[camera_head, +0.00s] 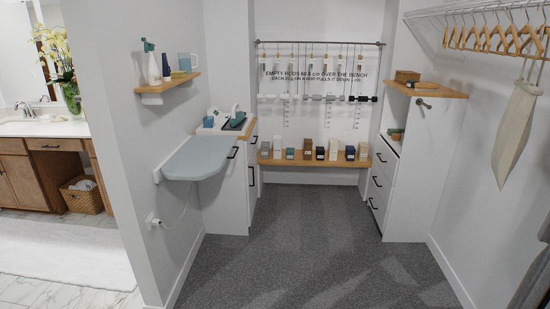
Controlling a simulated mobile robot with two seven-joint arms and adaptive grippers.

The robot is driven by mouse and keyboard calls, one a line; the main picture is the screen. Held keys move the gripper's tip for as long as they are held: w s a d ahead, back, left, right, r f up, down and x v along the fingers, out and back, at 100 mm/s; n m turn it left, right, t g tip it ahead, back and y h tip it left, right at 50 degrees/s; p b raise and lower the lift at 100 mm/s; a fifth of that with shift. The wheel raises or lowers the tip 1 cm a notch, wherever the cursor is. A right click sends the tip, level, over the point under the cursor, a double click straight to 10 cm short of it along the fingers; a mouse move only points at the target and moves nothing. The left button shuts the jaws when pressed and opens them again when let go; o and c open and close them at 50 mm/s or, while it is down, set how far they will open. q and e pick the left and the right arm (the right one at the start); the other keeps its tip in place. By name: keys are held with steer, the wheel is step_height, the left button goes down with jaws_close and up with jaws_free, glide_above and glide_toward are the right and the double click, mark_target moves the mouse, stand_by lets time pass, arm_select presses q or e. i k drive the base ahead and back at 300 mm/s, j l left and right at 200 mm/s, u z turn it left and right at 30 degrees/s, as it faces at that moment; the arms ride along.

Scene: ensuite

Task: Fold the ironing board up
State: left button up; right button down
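The ironing board (200,158) is a pale blue-grey board with a rounded free end. It stands out flat and level from the left wall, in its lowered position. Its near end meets the wall at a white mount (157,176). The board's underside is mostly hidden from this angle. Neither of my grippers is in view, so nothing shows touching the board.
Above the board is a wooden shelf (168,83) with bottles and a blue mug. Behind it, a white cabinet (229,180) carries an iron-like item (236,119). A cord hangs by a wall outlet (152,220). The grey carpet (300,260) is clear.

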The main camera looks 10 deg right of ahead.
mark_target(201, 157)
steer(key=i+l+z, duration=0.1)
steer(key=i, duration=0.9)
steer(key=i+u, duration=0.15)
steer(key=i, duration=0.75)
